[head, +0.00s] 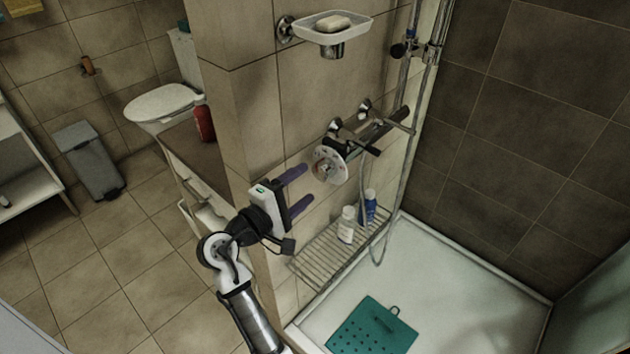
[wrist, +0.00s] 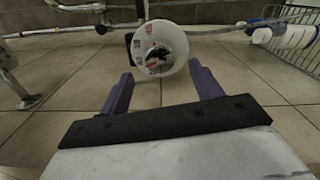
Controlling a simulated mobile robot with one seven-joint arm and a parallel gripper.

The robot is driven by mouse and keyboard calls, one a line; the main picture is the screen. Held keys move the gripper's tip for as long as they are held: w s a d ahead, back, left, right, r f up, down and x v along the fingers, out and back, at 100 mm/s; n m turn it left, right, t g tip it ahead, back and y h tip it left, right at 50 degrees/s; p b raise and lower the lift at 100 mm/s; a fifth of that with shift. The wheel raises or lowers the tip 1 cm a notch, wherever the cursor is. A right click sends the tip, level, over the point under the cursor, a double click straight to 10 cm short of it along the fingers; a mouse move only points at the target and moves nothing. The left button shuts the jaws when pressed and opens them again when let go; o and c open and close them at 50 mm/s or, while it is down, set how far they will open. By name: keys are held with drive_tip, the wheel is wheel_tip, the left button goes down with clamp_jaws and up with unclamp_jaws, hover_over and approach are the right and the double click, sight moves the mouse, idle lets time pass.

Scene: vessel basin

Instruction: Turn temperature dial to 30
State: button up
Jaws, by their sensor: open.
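The temperature dial (head: 330,165) is a round whitish disc with markings, on the left end of the shower mixer bar on the tiled wall.
A wire shelf (head: 325,262) below the mixer holds a white bottle (head: 347,225) and a blue bottle (head: 370,205). A soap dish (head: 318,35) is on the wall above. A shower hose (head: 385,225) hangs right of the dial. A teal mat (head: 365,330) lies in the tray.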

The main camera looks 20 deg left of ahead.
drive_tip(key=b+v, duration=0.1)
drive_tip(key=v, duration=0.7)
drive_tip(key=shift+b, duration=0.35)
